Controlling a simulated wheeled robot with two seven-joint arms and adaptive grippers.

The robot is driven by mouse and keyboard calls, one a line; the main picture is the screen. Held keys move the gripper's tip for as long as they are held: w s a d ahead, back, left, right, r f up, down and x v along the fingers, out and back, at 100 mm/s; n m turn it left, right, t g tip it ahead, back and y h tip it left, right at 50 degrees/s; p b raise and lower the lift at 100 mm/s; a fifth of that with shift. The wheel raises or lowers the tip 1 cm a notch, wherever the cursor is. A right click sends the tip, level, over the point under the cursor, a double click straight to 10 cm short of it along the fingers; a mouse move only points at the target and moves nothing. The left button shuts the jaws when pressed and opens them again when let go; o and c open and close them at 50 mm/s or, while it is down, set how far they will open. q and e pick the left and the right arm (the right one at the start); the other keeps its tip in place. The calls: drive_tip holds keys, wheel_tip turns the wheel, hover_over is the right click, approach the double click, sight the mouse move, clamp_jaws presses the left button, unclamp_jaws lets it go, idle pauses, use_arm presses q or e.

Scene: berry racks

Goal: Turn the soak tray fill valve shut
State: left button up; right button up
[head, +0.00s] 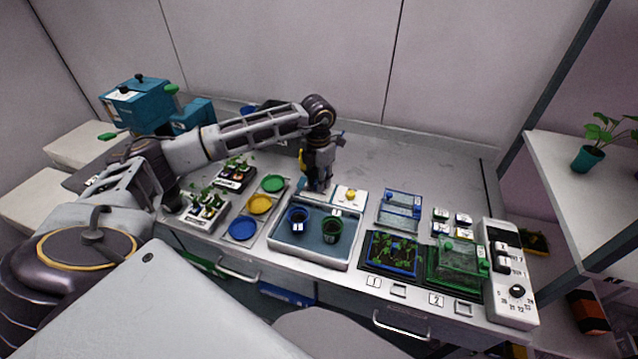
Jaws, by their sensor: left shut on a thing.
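The soak tray (308,256) is a pale tray with a blue-grey inside at the middle of the bench. A blue pot (297,215) and a dark green pot (333,230) stand in it. My left gripper (317,187) points down at the tray's back edge, with its fingers closed on what seems to be the fill valve there. The fingers hide most of the valve, so its angle cannot be read. A white box with a yellow knob (350,195) sits just right of the gripper, apart from it. My right gripper is out of view.
Green, yellow and blue discs (259,204) lie left of the tray. Planted trays (393,254) and a green-lidded box (458,262) are to the right, beside a white control panel (512,280). A teal machine (140,105) stands at the back left. The back right of the bench is clear.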

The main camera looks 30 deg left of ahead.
use_arm(q)
drive_tip(key=shift+m, duration=0.6)
drive_tip(key=shift+r+m+b, duration=0.1)
drive_tip(key=shift+m+b, duration=0.3)
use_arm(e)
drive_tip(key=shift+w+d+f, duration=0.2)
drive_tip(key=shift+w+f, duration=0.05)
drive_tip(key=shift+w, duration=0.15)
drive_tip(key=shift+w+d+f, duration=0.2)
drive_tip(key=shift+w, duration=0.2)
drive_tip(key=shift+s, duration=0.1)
use_arm(q)
drive_tip(key=o, duration=1)
drive_tip(key=shift+o, duration=0.2)
drive_tip(key=shift+r, duration=0.6)
wheel_tip(320, 180, up, 11)
drive_tip(key=shift+f, duration=0.15)
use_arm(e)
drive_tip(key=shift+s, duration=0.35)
